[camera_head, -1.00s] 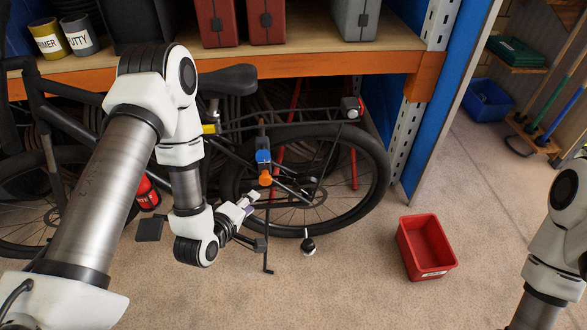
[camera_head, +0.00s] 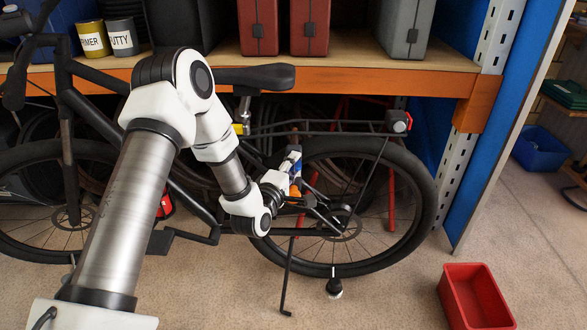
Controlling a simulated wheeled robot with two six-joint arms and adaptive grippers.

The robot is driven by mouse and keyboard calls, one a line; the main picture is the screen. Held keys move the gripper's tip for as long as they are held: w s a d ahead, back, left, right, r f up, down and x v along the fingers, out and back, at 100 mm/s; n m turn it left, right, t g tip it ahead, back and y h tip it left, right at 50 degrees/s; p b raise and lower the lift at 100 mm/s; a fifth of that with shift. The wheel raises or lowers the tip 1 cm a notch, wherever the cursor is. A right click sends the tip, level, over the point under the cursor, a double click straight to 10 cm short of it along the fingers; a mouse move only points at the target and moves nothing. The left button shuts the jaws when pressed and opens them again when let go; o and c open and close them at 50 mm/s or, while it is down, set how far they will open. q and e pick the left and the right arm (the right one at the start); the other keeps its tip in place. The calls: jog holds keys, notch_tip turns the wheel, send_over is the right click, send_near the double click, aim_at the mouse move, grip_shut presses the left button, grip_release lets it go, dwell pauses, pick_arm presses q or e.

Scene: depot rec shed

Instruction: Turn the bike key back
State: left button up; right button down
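The black bike (camera_head: 115,135) stands side-on under the shelf. At its rear wheel is a blue lock part (camera_head: 298,168), mostly covered by my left gripper. The orange bike key (camera_head: 296,191) shows just below the blue part, partly covered. My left gripper (camera_head: 292,172) is right at the lock and key, and its fingers overlap them in the picture. Whether the fingers touch or close on the key cannot be made out. My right gripper is out of view.
A shelf with an orange beam (camera_head: 380,83) runs above the bike, carrying red cases (camera_head: 258,27), a grey case (camera_head: 404,28) and tins (camera_head: 92,40). A blue-sided upright (camera_head: 500,130) bounds the right.

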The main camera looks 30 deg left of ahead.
pick_arm(q)
grip_shut()
jog(key=m+p, duration=0.1)
jog(key=m+g+p, duration=0.1)
jog(key=p, duration=0.1)
jog(key=shift+r+m, duration=0.25)
jog(key=shift+m, duration=0.05)
jog(key=m+g+p, duration=0.1)
jog(key=m+p, duration=0.2)
jog(key=p, duration=0.1)
jog(key=shift+w+m+g+y+p, duration=0.1)
jog(key=shift+m+g+y+p, duration=0.2)
jog(key=shift+g+p, duration=0.1)
jog(key=m+g+y+p, duration=0.1)
jog(key=m+p, duration=0.1)
jog(key=m+g+y+p, duration=0.1)
jog(key=m+p, duration=0.1)
jog(key=p, duration=0.1)
jog(key=m+p, duration=0.1)
jog(key=m+g+y+p, duration=0.1)
jog(key=m, duration=0.1)
jog(key=shift+f+y+p, duration=0.2)
jog(key=shift+y+p, duration=0.1)
dwell(0.3)
